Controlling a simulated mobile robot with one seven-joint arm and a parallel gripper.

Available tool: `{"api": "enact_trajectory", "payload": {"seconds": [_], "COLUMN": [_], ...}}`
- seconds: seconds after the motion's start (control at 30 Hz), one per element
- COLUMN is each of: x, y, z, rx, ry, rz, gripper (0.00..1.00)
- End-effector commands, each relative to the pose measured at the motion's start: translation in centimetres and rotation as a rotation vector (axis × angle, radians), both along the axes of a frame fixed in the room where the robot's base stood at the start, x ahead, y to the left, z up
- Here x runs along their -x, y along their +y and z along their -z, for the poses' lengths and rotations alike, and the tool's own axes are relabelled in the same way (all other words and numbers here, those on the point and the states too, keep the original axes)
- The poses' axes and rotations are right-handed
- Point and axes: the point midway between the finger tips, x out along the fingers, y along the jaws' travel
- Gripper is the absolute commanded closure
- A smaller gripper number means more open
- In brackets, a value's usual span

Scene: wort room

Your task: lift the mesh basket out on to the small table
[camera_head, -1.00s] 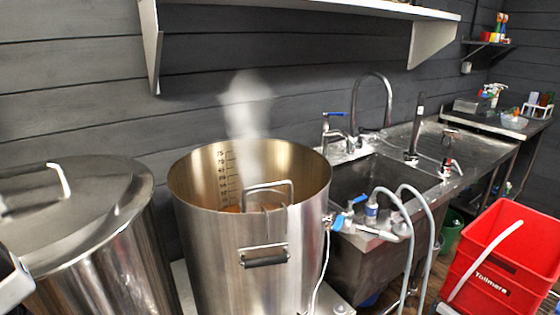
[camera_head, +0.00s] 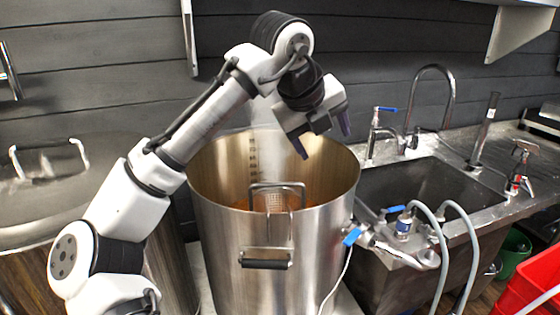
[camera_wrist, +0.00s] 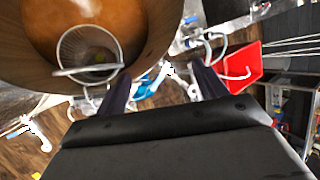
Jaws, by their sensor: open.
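The mesh basket (camera_head: 273,202) hangs inside the tall steel kettle (camera_head: 215,240) at its front wall, with its wire handle (camera_head: 276,186) standing above the rim. In the wrist view the basket (camera_wrist: 88,42) is a round wire-rimmed cup against the kettle wall, with amber liquid (camera_wrist: 40,20) beside it. My gripper (camera_head: 324,135) is open and empty above the right side of the kettle, apart from the handle. Its dark fingers (camera_wrist: 162,86) show in the wrist view, with the handle left of them. I cannot make out the small table for certain.
A sink (camera_head: 420,185) with taps stands right of the kettle. A blue-handled valve (camera_head: 354,236) and pale hoses (camera_head: 440,225) stick out between them. A lidded steel vessel (camera_head: 40,205) is at left. A red crate (camera_head: 530,265) is at lower right.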

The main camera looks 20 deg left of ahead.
Motion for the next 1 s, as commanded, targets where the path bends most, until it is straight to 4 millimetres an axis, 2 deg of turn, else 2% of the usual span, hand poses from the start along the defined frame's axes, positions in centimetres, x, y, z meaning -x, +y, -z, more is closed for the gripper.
{"api": "enact_trajectory", "payload": {"seconds": [0.03, 0.1, 0.2, 0.3, 0.43, 0.53, 1.0], "x": [1.1, 2.7, 4.7, 6.0, 6.5, 6.5, 6.5], "y": [1.5, 3.1, 5.0, 6.0, 6.4, 6.3, 6.3], "z": [1.1, 2.4, 3.1, 3.4, 4.1, 5.4, 14.0], "rx": [-0.096, -0.192, -0.268, -0.299, -0.309, -0.307, -0.309], "ry": [0.109, 0.251, 0.402, 0.487, 0.522, 0.521, 0.519], "rz": [0.027, 0.083, 0.146, 0.185, 0.203, 0.206, 0.201], "gripper": [0.29, 0.29, 0.29, 0.29, 0.29, 0.29, 0.29]}}
